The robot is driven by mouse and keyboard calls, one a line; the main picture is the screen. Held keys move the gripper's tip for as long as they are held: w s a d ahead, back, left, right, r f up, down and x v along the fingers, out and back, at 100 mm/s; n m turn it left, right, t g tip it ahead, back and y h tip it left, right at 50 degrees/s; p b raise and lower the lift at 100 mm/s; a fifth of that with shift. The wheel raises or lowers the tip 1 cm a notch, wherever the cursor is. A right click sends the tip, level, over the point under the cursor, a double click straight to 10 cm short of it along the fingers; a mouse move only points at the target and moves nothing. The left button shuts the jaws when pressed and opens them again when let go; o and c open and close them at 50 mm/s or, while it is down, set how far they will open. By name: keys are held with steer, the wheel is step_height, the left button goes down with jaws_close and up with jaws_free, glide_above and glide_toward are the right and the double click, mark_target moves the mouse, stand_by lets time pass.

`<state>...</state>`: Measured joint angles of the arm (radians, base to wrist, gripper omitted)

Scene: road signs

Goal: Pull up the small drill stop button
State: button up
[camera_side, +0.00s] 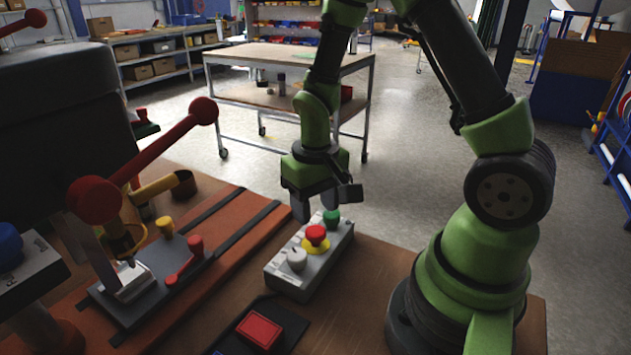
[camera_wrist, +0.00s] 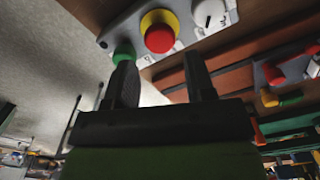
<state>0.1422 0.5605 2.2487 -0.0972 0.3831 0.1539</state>
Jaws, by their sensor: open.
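The drill stop button is likely the red mushroom button (camera_side: 316,233) on a yellow collar, in the middle of a grey control box (camera_side: 283,277) on the bench. The red button also shows at the top of the wrist view (camera_wrist: 159,38), just beyond the gap between my fingertips. My gripper (camera_side: 317,208) is open and empty, pointing down above the box's far end. In the wrist view, its two dark fingers (camera_wrist: 160,60) are apart with nothing between them. Whether a finger touches the box cannot be told.
A green button (camera_side: 331,218) and a white knob (camera_side: 297,259) flank the red one. To the left stands a drill press with red-knobbed levers (camera_side: 160,150) and a vise (camera_side: 150,275). A black pad with a red square (camera_side: 259,329) lies in front.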

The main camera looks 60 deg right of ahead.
steer(key=shift+r, duration=2.8)
step_height(320, 180, up, 10)
steer(key=f+t, duration=0.1)
steer(key=t, duration=0.3)
glide_above(315, 231)
steer(key=s+a, duration=0.3)
steer(key=s+a+r+t+y, duration=0.2)
steer(key=s+a+r+t, duration=0.1)
steer(key=s+r, duration=0.3)
steer(key=shift+s+n, duration=0.3)
steer(key=shift+s, duration=0.25)
